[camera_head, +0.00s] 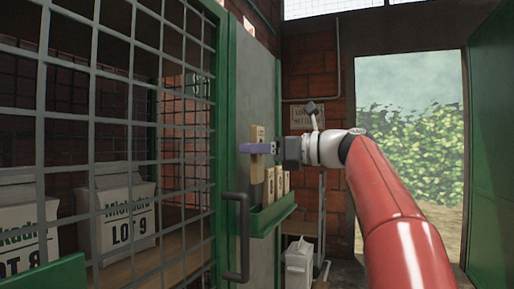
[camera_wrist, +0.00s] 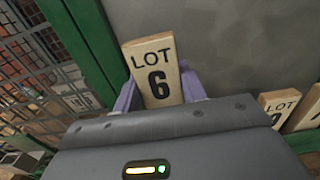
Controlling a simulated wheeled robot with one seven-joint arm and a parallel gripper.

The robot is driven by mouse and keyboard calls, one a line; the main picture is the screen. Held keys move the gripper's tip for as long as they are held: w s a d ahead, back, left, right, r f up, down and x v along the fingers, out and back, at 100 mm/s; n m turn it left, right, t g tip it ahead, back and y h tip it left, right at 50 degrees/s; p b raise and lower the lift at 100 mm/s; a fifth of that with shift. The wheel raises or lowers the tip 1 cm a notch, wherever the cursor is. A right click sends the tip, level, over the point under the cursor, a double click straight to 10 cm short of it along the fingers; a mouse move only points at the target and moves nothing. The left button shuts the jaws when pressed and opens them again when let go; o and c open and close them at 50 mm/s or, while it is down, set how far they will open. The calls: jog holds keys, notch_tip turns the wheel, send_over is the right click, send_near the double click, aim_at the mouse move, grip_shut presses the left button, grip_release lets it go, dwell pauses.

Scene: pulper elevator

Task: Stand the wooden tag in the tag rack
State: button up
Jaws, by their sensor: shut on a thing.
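The wooden tag (camera_wrist: 155,72), marked LOT 6, is between the purple fingers of my gripper (camera_wrist: 160,92) in the wrist view, slightly tilted in that picture. In the head view my gripper (camera_head: 258,148) is shut on the tag (camera_head: 257,133), whose top shows above the fingers. The tag rack (camera_head: 272,213) is a green ledge on the grey panel, below my gripper. Several other tags (camera_head: 279,183) stand in it towards its right part. The held tag appears above the rack's left part; its lower end is hard to make out.
White sacks (camera_head: 122,215) marked LOT 9 and LOT 8 are behind the mesh. More LOT tags (camera_wrist: 280,105) show at right in the wrist view. An open doorway (camera_head: 415,130) is at right.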

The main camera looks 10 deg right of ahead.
aim_at(261, 171)
jog(key=shift+f+b, duration=1.2)
jog(key=shift+f, duration=1.05)
jog(key=shift+f+p, duration=0.25)
jog(key=shift+p, duration=0.15)
jog(key=shift+f+b, duration=1.15)
jog(key=shift+f, duration=1.1)
dwell(0.5)
jog(key=o, duration=1.1)
jog(key=shift+c, duration=0.2)
jog(key=v, duration=0.8)
